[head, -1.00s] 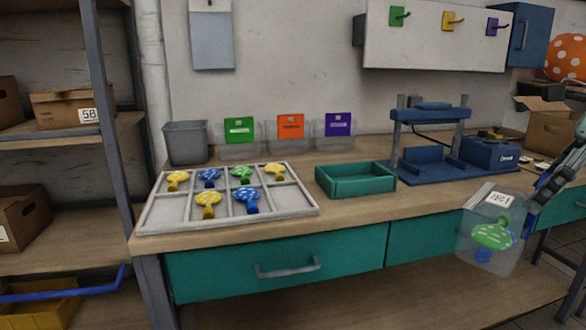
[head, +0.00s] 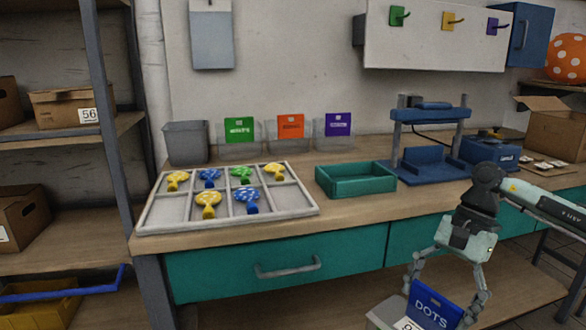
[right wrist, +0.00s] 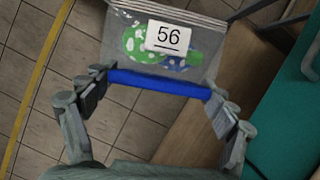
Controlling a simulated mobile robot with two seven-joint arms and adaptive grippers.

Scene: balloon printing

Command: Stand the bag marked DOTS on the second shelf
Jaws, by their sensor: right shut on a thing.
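The bag marked DOTS (head: 430,306) has a blue header with white letters and shows at the bottom right of the head view. In the right wrist view the clear bag (right wrist: 120,24) carries a label 56 and holds green and blue dotted balloons. My right gripper (head: 446,291) is shut on the bag, its fingers at the two ends of the blue header; it also shows in the right wrist view (right wrist: 160,84). The bag is in front of the bench. The shelf rack stands at the left, with a middle shelf (head: 70,136). My left gripper is not in view.
A cardboard box labelled 56 (head: 60,108) stands on that shelf; another box (head: 20,212) is below. The bench (head: 330,208) holds a balloon tray (head: 158,212), a green tray (head: 336,190) and a blue press (head: 425,165).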

